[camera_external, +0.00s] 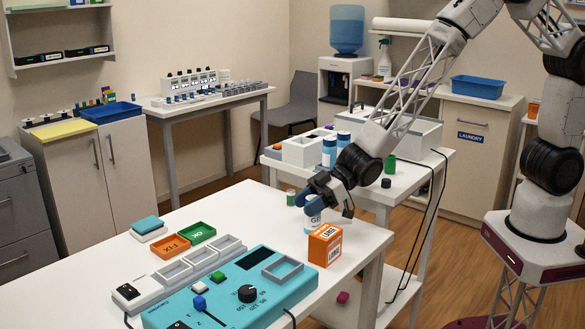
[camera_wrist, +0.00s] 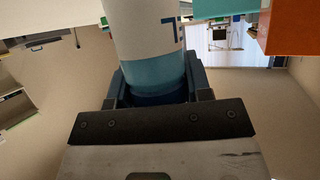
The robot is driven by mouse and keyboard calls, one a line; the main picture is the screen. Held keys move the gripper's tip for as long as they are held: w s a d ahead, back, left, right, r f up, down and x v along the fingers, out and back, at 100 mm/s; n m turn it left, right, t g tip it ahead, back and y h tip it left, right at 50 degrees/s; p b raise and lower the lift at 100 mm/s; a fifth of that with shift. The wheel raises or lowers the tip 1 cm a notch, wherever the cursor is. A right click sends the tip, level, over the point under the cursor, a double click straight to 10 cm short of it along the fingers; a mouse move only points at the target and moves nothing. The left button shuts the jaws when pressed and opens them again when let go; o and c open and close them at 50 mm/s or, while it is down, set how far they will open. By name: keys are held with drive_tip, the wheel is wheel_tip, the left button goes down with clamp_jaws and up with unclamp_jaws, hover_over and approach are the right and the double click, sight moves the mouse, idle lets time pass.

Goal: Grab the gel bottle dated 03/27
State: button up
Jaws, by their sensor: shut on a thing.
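My gripper (camera_external: 322,203) is over the right end of the white table in the external view. It is shut on a gel bottle (camera_external: 312,214) with a white label, a few dark letters and blue parts. In the wrist view the bottle (camera_wrist: 150,40) stands between the fingers (camera_wrist: 160,85), its teal-blue end towards the palm. No date is readable on it. Two similar blue-and-white bottles (camera_external: 329,152) stand on the white bench behind. I cannot tell whether the held bottle touches the table.
An orange box (camera_external: 325,246) stands close in front of the held bottle. A small green-topped jar (camera_external: 291,197) is just left of my gripper. The teal control panel (camera_external: 235,295), grey trays (camera_external: 200,258) and orange and green trays fill the table's left and front.

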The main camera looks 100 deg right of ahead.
drive_tip(key=shift+r, duration=0.15)
drive_tip(key=shift+r, duration=4.9)
